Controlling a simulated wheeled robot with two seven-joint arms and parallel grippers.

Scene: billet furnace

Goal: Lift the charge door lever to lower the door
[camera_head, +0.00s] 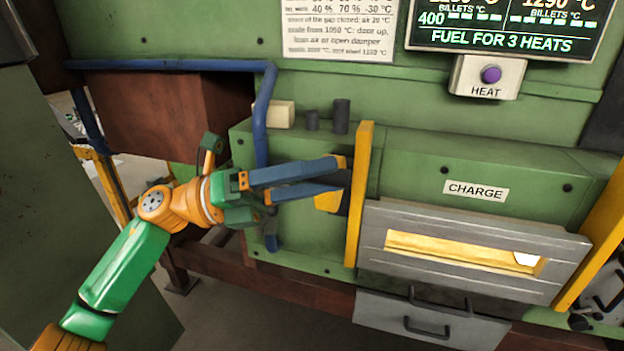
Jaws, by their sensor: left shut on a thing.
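My left gripper (336,181) reaches in from the left, its two blue fingers with orange tips closed on the charge door lever (345,203). Only a dark piece of the lever shows, just left of the left yellow upright; the fingers and the upright hide the rest. The charge door (470,282) is a grey metal panel right of the lever, below the CHARGE label (475,190). A bright yellow glow shows through its long slot. My right gripper is not in view.
Yellow uprights stand at the left (357,215) and right (596,240) of the door. A blue pipe (262,115) runs down behind my left gripper. A grey drawer (430,318) with a dark handle sits below the door. The HEAT button (491,75) is above.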

